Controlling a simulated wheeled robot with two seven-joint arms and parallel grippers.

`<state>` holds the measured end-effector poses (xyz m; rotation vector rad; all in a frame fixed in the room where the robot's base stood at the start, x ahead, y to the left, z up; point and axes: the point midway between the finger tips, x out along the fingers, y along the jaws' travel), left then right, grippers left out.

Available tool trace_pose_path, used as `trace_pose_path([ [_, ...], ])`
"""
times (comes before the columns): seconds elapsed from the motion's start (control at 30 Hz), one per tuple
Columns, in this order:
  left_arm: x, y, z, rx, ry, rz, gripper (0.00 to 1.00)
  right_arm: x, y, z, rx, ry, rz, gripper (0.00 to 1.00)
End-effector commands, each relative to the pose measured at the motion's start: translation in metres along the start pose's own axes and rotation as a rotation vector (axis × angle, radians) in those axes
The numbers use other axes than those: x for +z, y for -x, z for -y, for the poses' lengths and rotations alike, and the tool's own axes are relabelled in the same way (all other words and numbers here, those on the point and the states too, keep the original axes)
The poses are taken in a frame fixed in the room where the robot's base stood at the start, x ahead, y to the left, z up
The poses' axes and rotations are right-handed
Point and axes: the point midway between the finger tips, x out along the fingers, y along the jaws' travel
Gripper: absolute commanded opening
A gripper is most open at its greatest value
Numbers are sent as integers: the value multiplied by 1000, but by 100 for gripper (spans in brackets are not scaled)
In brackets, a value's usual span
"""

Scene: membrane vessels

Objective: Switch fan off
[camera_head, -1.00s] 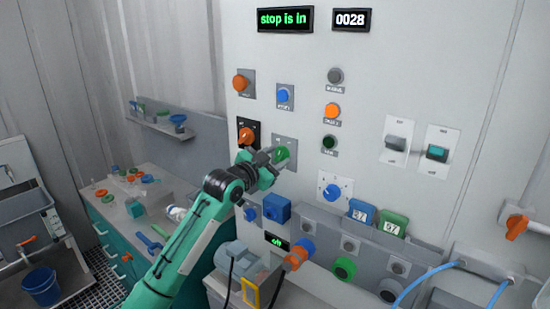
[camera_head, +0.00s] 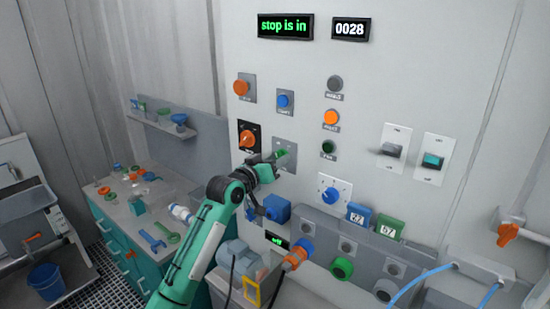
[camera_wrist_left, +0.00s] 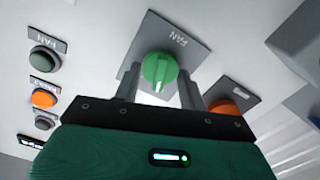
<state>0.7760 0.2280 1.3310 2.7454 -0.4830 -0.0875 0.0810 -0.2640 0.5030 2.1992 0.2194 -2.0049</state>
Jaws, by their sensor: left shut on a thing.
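The green fan knob (camera_head: 281,153) sits on a grey plate (camera_head: 290,146) on the white wall panel. In the left wrist view the knob (camera_wrist_left: 159,70) shows between my two fingers, on a plate marked FAN. My left gripper (camera_head: 272,161) is shut on this knob, its arm coming up from below; it also shows in the left wrist view (camera_wrist_left: 160,92). The gripper partly hides the knob and plate in the head view. A dark green button (camera_wrist_left: 45,60) also carries a FAN label. My right gripper is not in view.
An orange knob (camera_head: 248,139) on a black plate is close left of my gripper. A blue box (camera_head: 276,208) juts out below it. The upper display (camera_head: 285,26) reads "stop is in". A small green-lit display (camera_head: 278,241) is lower down. The panel's upper area is open.

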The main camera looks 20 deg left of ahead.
Motion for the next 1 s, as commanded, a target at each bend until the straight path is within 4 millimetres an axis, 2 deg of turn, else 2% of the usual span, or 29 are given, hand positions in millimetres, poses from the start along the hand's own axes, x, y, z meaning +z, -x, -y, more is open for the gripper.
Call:
trace_pose_path([
  [0.33,0,0,0,0,152,1,19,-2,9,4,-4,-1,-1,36],
  [0.9,0,0,0,0,183,0,19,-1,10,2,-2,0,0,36],
  [0.93,0,0,0,0,183,0,46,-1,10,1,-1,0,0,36],
  [1.0,0,0,0,0,183,0,59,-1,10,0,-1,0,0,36],
])
